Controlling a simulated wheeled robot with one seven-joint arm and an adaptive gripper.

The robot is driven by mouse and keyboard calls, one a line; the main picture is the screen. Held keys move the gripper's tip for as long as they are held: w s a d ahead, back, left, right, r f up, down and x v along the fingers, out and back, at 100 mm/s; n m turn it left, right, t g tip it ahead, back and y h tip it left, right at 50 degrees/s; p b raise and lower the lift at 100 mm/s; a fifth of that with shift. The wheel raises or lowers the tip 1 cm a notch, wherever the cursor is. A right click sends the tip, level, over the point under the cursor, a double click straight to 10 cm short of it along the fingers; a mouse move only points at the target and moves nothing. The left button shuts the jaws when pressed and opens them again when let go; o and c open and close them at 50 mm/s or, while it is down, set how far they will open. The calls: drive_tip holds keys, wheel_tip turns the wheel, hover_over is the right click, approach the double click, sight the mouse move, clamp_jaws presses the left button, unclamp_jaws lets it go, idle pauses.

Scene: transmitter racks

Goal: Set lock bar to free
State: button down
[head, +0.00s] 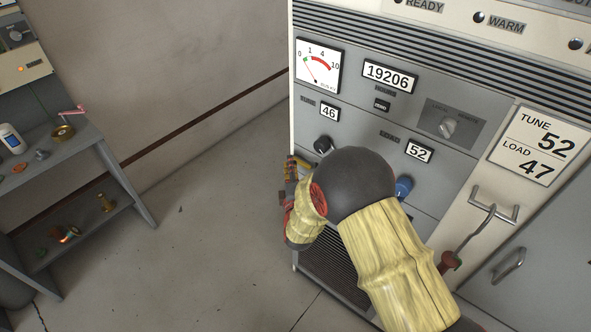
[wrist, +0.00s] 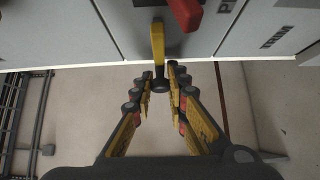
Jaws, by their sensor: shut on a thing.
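A yellow bar (wrist: 158,48), which I take for the lock bar, sticks out from the grey cabinet front in the wrist view. Its dark rounded end lies between my fingertips. My gripper (wrist: 159,80) is shut on this bar near its end. In the head view my gripper (head: 291,180) is at the cabinet's lower left edge, and my arm hides most of that area. A bit of yellow (head: 305,164) shows beside the fingers there. The bar's label and its marked positions cannot be read.
A red handle (wrist: 185,14) sits close beside the yellow bar. The grey cabinet (head: 450,85) carries a meter, counters, a black knob (head: 323,145) and a blue knob (head: 404,187). A hooked rod (head: 470,237) hangs at a handle. A cluttered shelf (head: 75,150) stands left; the floor between is clear.

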drive_tip(key=shift+a+f, duration=0.1)
drive_tip(key=shift+f, duration=0.05)
drive_tip(key=c, duration=1.9)
unclamp_jaws()
drive_tip(key=shift+a, duration=0.1)
drive_tip(key=shift+o, duration=0.8)
drive_tip(key=s+d, duration=0.1)
drive_tip(key=s, duration=1)
drive_tip(key=shift+s+d, duration=0.25)
drive_tip(key=shift+s, duration=0.15)
